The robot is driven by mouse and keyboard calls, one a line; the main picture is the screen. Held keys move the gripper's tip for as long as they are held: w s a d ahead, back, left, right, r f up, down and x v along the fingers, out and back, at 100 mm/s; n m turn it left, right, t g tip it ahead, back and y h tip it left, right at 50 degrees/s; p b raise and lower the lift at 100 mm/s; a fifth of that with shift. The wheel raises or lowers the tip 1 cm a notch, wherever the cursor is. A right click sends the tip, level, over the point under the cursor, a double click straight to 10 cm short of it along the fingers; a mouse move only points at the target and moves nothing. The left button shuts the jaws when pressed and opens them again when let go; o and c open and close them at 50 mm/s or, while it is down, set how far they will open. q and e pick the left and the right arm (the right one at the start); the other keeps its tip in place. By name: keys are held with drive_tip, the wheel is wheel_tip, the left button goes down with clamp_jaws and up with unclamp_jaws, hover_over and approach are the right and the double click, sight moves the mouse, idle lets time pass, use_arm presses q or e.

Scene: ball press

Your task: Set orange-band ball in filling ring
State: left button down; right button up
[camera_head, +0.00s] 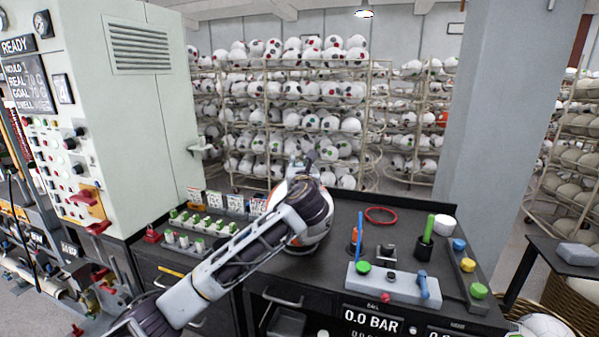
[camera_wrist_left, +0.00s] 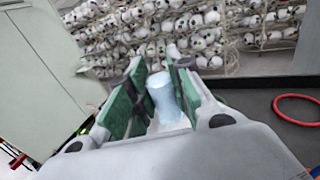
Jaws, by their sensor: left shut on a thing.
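The white ball with orange markings (camera_head: 318,236) is at the middle of the dark bench in the head view, largely hidden behind my left forearm and wrist. My left gripper (camera_head: 300,164) is at the ball's far upper side. In the left wrist view its green-padded fingers (camera_wrist_left: 153,88) are closed around a pale blue-white rounded thing (camera_wrist_left: 163,97); I cannot tell whether this belongs to the ball. A red ring (camera_head: 381,215) lies flat and empty on the bench, right of the ball. It also shows in the left wrist view (camera_wrist_left: 298,110). My right gripper is out of view.
A grey block with green and blue knobs (camera_head: 393,284) stands at the bench front. A green-handled tool in a black holder (camera_head: 424,243) and a white cup (camera_head: 445,225) stand right of the ring. Small white-and-green pieces (camera_head: 200,225) fill the left side. Ball racks stand behind.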

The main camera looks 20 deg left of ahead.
use_arm(q)
drive_tip(key=shift+f, duration=0.8)
drive_tip(key=c, duration=1.3)
unclamp_jaws()
drive_tip(key=shift+f, duration=0.1)
drive_tip(key=shift+s+r, duration=0.1)
drive_tip(key=shift+r, duration=0.15)
drive_tip(key=shift+b+v, duration=0.5)
drive_tip(key=shift+v, duration=5.5)
